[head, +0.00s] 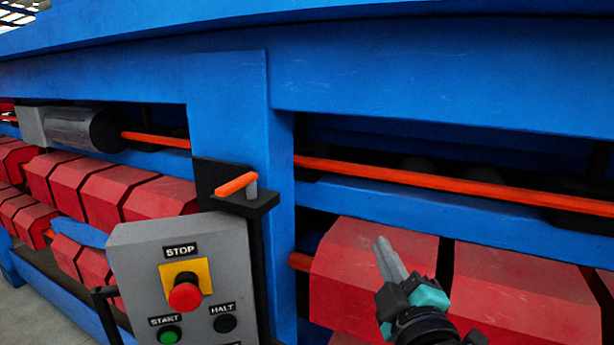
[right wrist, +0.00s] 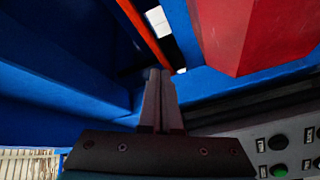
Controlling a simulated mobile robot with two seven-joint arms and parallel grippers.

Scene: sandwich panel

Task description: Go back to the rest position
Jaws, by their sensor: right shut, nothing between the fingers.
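My right gripper (head: 388,258) is at the lower right of the head view, in front of the red blocks (head: 375,262) of the machine. Its fingers are together and hold nothing. In the right wrist view my right gripper (right wrist: 160,78) points toward the blue frame and an orange rod (right wrist: 143,28), with its fingertips apart from any held thing. My left gripper is not in view.
A grey control box (head: 185,265) with a red stop button (head: 185,296), a green start button (head: 169,335) and a black halt button (head: 225,323) stands left of my right gripper. An orange lever (head: 237,184) sits above it. The blue machine frame (head: 430,75) fills the background.

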